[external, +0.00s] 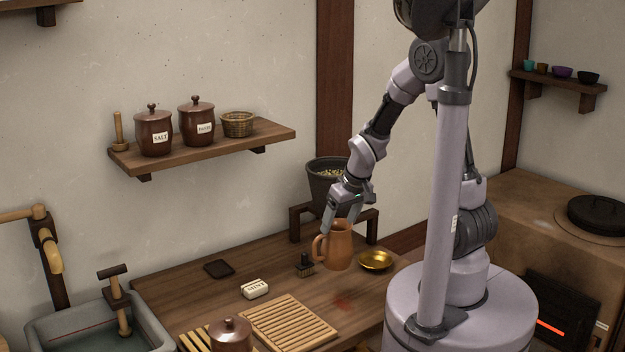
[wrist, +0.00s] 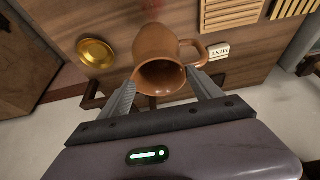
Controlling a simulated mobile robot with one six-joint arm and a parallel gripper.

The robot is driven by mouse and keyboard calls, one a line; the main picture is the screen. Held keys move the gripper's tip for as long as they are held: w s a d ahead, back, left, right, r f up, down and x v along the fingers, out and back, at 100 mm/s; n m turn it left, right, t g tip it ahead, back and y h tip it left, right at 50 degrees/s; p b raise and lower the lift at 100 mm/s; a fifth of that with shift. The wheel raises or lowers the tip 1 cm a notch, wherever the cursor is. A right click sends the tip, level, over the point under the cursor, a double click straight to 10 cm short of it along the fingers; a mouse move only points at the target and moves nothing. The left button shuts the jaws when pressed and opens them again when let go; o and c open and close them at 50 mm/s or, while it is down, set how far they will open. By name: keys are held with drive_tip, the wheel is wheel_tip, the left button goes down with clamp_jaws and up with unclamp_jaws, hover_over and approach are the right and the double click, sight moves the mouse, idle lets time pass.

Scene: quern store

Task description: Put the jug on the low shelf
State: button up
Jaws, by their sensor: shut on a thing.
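An orange-brown clay jug (external: 338,248) with a handle on its left is over the right part of the wooden worktop, roughly upright. My gripper (external: 342,212) reaches down to it from above and is shut on its rim area. In the wrist view the jug (wrist: 160,50) shows its open mouth between my two fingers (wrist: 161,84), with its handle to the right. I cannot tell whether its base touches the worktop. A wooden wall shelf (external: 205,148) at the left holds two lidded jars marked as labelled pots, a basket and a pestle-like tool. Its right end is bare.
A brass bowl (external: 375,260) stands right of the jug and a small brush (external: 305,266) left of it. A dark pot (external: 326,186) sits on a raised stand behind. A MINT block (external: 255,289) and slatted rack (external: 288,323) lie in front. Another shelf (external: 558,84) holds cups.

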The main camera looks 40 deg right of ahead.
drive_tip(key=s+a+r+n+g+y+b, duration=0.2)
drive_tip(key=s+a+n+b, duration=0.35)
drive_tip(key=s+n, duration=0.35)
drive_tip(key=s+a+r+n+g+y+b, duration=0.1)
drive_tip(key=s+a+n+g+y+b, duration=0.25)
drive_tip(key=s+a+n, duration=0.45)
drive_tip(key=w+a+f+p, duration=0.1)
drive_tip(key=w+a+f, duration=0.2)
drive_tip(key=w+f, duration=0.2)
drive_tip(key=w+a+f+n+p, duration=0.1)
drive_tip(key=w+a+f, duration=0.2)
drive_tip(key=w, duration=0.4)
drive_tip(key=shift+w+a+f+t+h+p, duration=0.3)
drive_tip(key=shift+w+f+t+h+p, duration=0.15)
drive_tip(key=shift+f, duration=0.45)
idle(0.6)
drive_tip(key=shift+f, duration=0.15)
drive_tip(key=o, duration=2.1)
